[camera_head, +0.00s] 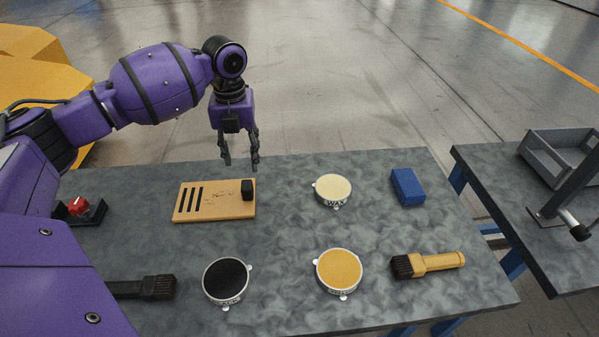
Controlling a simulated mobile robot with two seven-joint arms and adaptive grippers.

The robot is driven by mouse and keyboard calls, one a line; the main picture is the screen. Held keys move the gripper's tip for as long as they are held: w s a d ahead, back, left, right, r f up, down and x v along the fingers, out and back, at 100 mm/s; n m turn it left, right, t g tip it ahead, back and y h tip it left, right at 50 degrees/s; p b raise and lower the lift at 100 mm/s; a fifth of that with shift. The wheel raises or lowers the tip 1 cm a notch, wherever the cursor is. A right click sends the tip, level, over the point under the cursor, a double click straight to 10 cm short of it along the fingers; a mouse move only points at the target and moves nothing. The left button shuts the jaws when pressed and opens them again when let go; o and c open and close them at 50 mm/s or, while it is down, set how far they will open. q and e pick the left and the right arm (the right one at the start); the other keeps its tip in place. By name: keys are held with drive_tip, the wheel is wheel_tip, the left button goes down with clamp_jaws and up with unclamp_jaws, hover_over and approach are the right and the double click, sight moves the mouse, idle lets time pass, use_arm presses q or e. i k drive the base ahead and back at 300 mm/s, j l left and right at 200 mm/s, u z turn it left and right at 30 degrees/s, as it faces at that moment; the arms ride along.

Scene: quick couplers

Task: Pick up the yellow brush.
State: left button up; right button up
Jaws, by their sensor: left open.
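The yellow brush (435,263) lies on the grey table at its front right. Its dark bristles point left and its yellow handle points right. My left gripper (241,168) hangs fingers down above the back edge of the table, behind the wooden board. It is open and empty, far to the left of and behind the yellow brush. My right gripper is not in view.
A black brush (148,287) lies front left. Round containers are black (227,281), orange (339,270) and cream (333,190). A wooden board (212,208), blue block (407,186) and red knob (78,207) share the table (290,235). A second table (535,240) holds a grey bin (556,160).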

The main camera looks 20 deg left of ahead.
sight(413, 265)
drive_tip(key=k, duration=1.5)
